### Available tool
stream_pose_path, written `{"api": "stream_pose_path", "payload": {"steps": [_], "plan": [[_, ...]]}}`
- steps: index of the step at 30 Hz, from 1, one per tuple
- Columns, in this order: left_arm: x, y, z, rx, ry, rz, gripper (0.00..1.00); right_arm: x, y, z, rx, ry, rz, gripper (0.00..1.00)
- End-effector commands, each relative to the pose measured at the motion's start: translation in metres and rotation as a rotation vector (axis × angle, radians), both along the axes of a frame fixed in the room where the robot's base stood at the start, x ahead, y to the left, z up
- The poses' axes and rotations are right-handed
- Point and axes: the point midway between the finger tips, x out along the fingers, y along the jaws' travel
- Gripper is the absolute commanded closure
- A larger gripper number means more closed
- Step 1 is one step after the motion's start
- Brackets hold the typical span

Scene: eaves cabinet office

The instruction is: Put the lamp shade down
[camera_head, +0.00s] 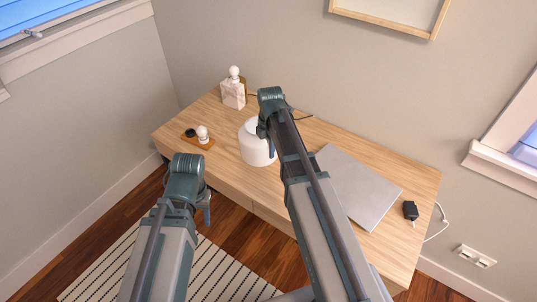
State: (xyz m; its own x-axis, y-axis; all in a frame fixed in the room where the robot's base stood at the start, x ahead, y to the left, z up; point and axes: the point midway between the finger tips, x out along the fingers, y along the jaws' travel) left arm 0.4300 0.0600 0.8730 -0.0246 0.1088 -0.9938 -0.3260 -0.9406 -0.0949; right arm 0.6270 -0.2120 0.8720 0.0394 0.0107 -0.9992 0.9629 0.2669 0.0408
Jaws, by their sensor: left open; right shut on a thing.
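The white lamp shade (254,148) is at the middle of the wooden desk, and its right upper part is hidden by my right arm. My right gripper (264,130) is shut on it at its upper right side. I cannot tell whether the shade touches the desk top. My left gripper (206,208) is open and empty, low in front of the desk's front edge. A lamp base with a bare bulb (234,90) stands at the back left of the desk.
The desk (300,130) also bears a small wooden tray (190,141) with a white bulb (202,134), a closed grey laptop (358,187) and a black power adapter (410,211). Bare wood shows between tray and shade. A striped rug (110,270) lies below.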

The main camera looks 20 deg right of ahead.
Motion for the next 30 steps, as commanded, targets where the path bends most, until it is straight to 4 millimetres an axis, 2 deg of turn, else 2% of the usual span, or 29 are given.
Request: {"api": "stream_pose_path", "payload": {"steps": [1,9,14,15,19,30], "plan": [[0.0,0.0001,-0.0089,0.0,0.0,0.0,0.5,0.0,0.0001,-0.0089,0.0,0.0,0.0,1.0],[0.0,0.0,-0.0064,0.0,0.0,0.0,0.5,0.0,0.0001,-0.0064,0.0,0.0,0.0,1.0],[0.0,0.0,-0.0115,0.0,0.0,0.0,0.5,0.0,0.0001,-0.0115,0.0,0.0,0.0,1.0],[0.0,0.0,-0.0097,0.0,0.0,0.0,0.5,0.0,0.0001,-0.0096,0.0,0.0,0.0,0.57],[-0.0001,0.0,-0.0095,0.0,0.0,0.0,0.5,0.0,0.0001,-0.0094,0.0,0.0,0.0,0.34],[0.0,0.0,-0.0076,0.0,0.0,0.0,0.5,-0.0001,0.0,-0.0076,0.0,0.0,-0.001,0.34]]}}
